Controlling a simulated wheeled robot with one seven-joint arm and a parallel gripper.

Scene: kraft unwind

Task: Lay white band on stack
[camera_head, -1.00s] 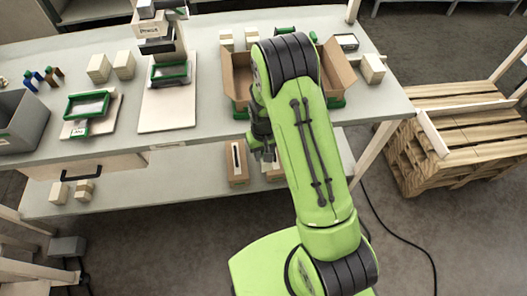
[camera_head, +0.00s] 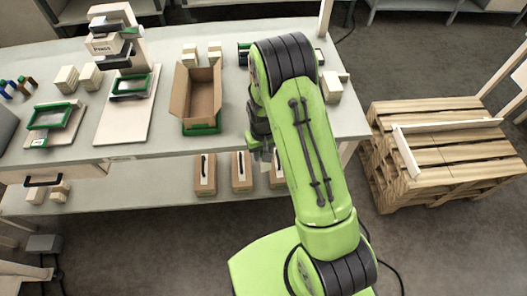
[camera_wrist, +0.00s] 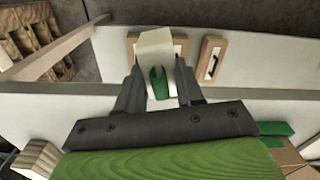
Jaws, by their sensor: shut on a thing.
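My gripper (camera_wrist: 158,88) is at the lower centre of the wrist view, with both fingers closed on a white block (camera_wrist: 156,44) that has a green U-shaped part facing the camera. I cannot tell whether this is the white band. In the head view my gripper (camera_head: 262,150) is mostly hidden behind the arm, over the table's front edge. Small cream blocks (camera_head: 66,79) stand in pairs on the table, with another pair (camera_head: 190,53) at the back. I cannot tell which is the stack.
An open cardboard box (camera_head: 181,92) in a green base stands left of my arm. A press (camera_head: 118,121) and a green-framed tray (camera_head: 47,118) are further left. Narrow cartons (camera_head: 205,174) lie on the lower shelf. A pallet (camera_head: 450,165) with white strips (camera_head: 405,150) stands right.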

